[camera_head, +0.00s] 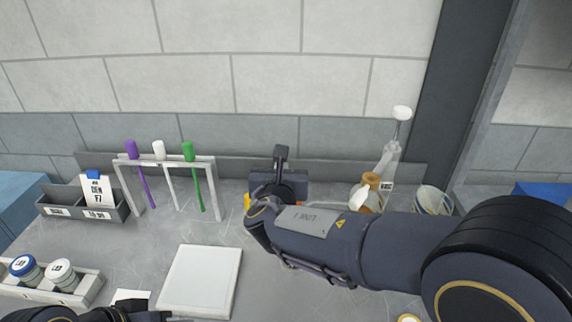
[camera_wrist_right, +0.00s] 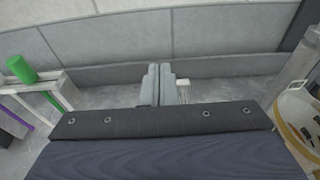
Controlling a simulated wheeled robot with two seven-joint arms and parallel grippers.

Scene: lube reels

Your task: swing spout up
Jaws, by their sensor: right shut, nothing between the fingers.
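My right arm reaches in from the right in the head view. Its gripper (camera_head: 281,153) points toward the back wall; the wrist view shows the two grey fingers (camera_wrist_right: 160,85) pressed together with nothing between them. I cannot clearly make out a spout. A translucent bottle (camera_head: 385,168) with a thin stem and white knob (camera_head: 402,112) stands at the back right, well to the right of the gripper. A brass-topped container (camera_head: 371,181) stands in front of it, partly hidden by my arm. My left gripper (camera_head: 150,312) shows only partly at the bottom edge.
A grey rack (camera_head: 214,182) holds purple, white and green sticks left of my right gripper. A white pad (camera_head: 199,281) lies in front. A labelled bin (camera_head: 83,211) and a jar tray (camera_head: 91,288) are at left. A round tub (camera_head: 447,206) stands at right.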

